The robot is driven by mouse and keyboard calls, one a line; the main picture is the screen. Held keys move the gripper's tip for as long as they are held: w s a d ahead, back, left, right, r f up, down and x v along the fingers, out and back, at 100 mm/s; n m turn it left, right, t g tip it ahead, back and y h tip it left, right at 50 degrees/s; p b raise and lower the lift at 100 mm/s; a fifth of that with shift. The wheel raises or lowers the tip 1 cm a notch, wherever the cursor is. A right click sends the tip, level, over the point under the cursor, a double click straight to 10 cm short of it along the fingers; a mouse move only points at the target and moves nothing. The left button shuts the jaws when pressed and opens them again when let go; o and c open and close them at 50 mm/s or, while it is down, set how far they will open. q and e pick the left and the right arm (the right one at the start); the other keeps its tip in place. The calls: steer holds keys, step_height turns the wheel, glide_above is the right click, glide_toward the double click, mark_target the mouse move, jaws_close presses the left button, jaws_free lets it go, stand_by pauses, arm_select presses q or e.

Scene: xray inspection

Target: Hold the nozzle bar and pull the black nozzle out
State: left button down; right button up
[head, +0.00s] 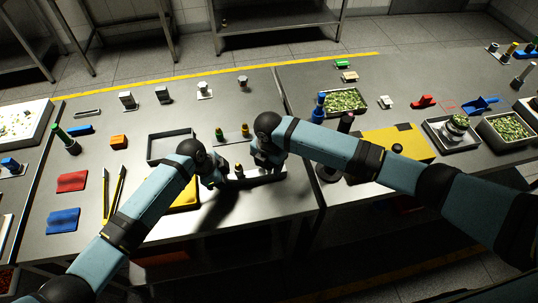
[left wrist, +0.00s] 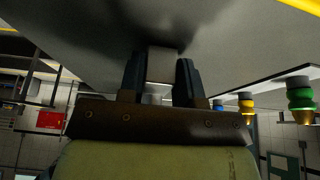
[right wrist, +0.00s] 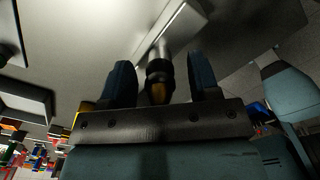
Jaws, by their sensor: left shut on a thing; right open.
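The nozzle bar (head: 250,180) is a grey bar near the front edge of the left table. It also shows in the right wrist view (right wrist: 180,25). My left gripper (head: 216,182) is shut on the end of the bar, a grey block between its fingers in the left wrist view (left wrist: 161,66). The black nozzle (right wrist: 159,78), with an amber tip, stands out from the bar on a light stem. My right gripper (right wrist: 162,82) is open, with a finger on either side of the black nozzle and visible gaps. In the head view, my right gripper (head: 264,160) hides this nozzle.
A rack with green and yellow nozzles (head: 233,135) stands just behind the bar. An empty grey tray (head: 150,148) lies to the left. A yellow mat (head: 390,148) and a tray of green pieces (head: 345,101) are on the right table.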

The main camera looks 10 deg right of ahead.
steer(key=shift+f, duration=0.3)
steer(key=c, duration=0.9)
steer(key=shift+o, duration=1.4)
jaws_close()
steer(key=shift+r, duration=0.3)
